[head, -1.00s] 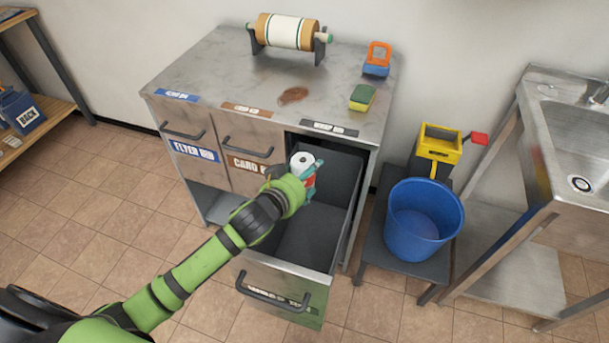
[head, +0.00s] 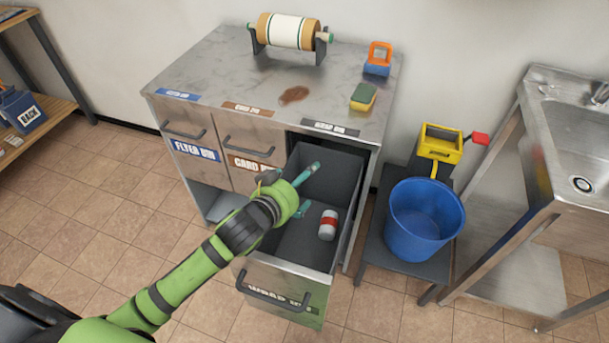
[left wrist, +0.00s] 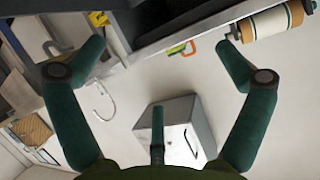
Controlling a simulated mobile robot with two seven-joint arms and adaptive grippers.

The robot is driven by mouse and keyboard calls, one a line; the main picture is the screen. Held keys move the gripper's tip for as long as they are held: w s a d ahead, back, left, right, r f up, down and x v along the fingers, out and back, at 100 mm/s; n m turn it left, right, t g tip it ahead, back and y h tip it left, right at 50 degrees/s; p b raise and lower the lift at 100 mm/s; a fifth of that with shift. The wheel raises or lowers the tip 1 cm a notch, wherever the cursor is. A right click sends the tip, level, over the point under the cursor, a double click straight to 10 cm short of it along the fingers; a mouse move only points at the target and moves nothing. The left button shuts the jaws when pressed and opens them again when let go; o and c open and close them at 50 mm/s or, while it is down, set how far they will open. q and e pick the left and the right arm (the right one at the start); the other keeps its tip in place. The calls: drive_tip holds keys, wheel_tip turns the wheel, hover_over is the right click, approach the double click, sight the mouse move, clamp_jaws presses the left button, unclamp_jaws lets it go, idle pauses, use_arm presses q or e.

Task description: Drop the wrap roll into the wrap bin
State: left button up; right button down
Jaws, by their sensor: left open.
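The wrap roll (head: 328,225), white with a red band, lies inside the open wrap bin drawer (head: 344,232), on its floor toward the right side. The wrap bin is pulled out of the right part of the metal cabinet. My left gripper (head: 309,191) is over the left side of the drawer, its teal fingers spread apart with nothing between them, clear of the roll. In the left wrist view the open fingers (left wrist: 168,52) show empty, and the wrap roll is not in that view. My right gripper is not in view.
The flyer bin (head: 190,140) and card bin (head: 248,160) are shut, left of the wrap bin. A blue bucket (head: 424,215) stands right of the drawer. A paper roll on a holder (head: 290,32) and a sponge (head: 363,97) sit on the cabinet top.

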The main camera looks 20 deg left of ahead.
use_arm(q)
drive_tip(key=v, duration=0.4)
idle(0.3)
